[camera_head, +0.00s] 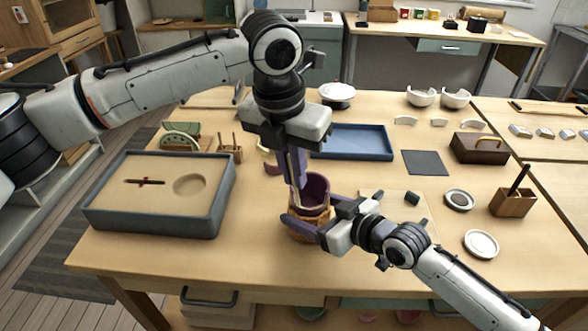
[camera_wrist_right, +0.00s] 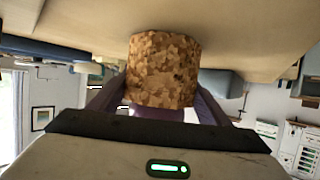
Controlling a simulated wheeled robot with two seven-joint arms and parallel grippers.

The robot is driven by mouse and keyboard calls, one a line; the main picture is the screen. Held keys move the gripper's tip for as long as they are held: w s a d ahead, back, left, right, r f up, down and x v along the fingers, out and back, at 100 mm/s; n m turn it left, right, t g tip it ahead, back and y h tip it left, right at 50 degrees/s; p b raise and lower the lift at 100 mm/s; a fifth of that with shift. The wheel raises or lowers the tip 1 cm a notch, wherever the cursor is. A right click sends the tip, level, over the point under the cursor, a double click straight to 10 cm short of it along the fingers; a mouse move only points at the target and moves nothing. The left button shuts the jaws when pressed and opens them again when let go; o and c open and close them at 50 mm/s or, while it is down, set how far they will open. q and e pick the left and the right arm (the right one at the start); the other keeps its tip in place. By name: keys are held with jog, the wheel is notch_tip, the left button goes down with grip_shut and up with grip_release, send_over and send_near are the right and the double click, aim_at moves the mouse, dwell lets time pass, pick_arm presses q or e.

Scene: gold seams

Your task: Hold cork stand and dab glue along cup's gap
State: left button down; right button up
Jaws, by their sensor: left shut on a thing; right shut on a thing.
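The dark purple cup (camera_head: 317,187) sits in the cork stand (camera_head: 325,219) near the table's front edge. My right gripper (camera_head: 318,215) is shut on the cork stand, one finger on each side; the speckled cork (camera_wrist_right: 163,68) fills the middle of the right wrist view. My left gripper (camera_head: 294,168) points down at the cup's left side, shut on a thin pale stick (camera_head: 296,197). The stick's lower end is at the cup's left rim; I cannot tell whether it touches. The cup's gap and any glue cannot be made out.
A grey sand tray (camera_head: 223,205) stands left, a blue tray (camera_head: 388,150) behind. A wooden box (camera_head: 478,150), dark mat (camera_head: 425,163), small dark cylinder (camera_head: 411,198), brush holder (camera_head: 512,203) and white dish (camera_head: 481,244) lie right. Pale shards (camera_head: 405,120) lie at the back.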

pick_arm(q)
jog(key=shift+r, duration=0.2)
dwell(0.3)
jog(key=shift+d, duration=0.1)
jog(key=shift+s+d+r, duration=0.1)
jog(key=shift+s+d, duration=0.05)
jog(key=shift+d, duration=0.3)
jog(key=shift+s+d+r, duration=0.1)
jog(key=shift+d, duration=0.35)
jog(key=shift+f, duration=0.4)
dwell(0.4)
jog(key=shift+r, duration=0.2)
dwell(0.3)
jog(key=shift+w+d+r, duration=0.1)
jog(key=shift+w+d, duration=0.05)
jog(key=shift+d, duration=0.35)
jog(key=shift+w+d+r, duration=0.1)
jog(key=shift+w+d, duration=0.05)
jog(key=shift+d, duration=0.35)
